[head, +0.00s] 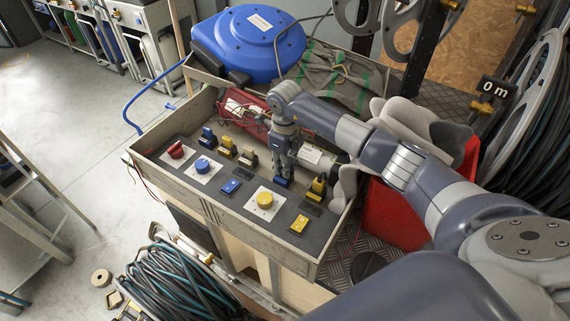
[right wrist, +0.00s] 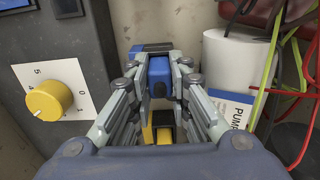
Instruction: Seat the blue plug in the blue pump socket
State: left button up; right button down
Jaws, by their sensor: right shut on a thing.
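My right gripper (head: 283,174) points down over the back part of the console. Its fingers are shut on the blue plug (right wrist: 160,74), seen from above in the right wrist view. Low blue parts (head: 282,182) show right under the fingertips in the head view. Another blue part (right wrist: 152,47) lies just beyond the plug in the wrist view. The fingers hide the plug's lower end, so I cannot tell whether it is in a socket or above one. My left gripper is not in view.
A yellow connector (head: 317,187) stands close right of the gripper. A yellow knob (head: 265,199), a blue knob (head: 203,165) and a red knob (head: 175,150) sit on the panel. A white item labelled PUMP (right wrist: 229,75) and loose wires (right wrist: 288,70) are close to the fingers.

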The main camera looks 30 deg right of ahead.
jog(key=shift+f, duration=0.15)
jog(key=c, duration=1.5)
grip_release()
jog(key=shift+r, duration=0.45)
notch_tip(320, 180, up, 12)
jog(key=shift+f+b, duration=0.25)
jog(key=shift+b, duration=0.55)
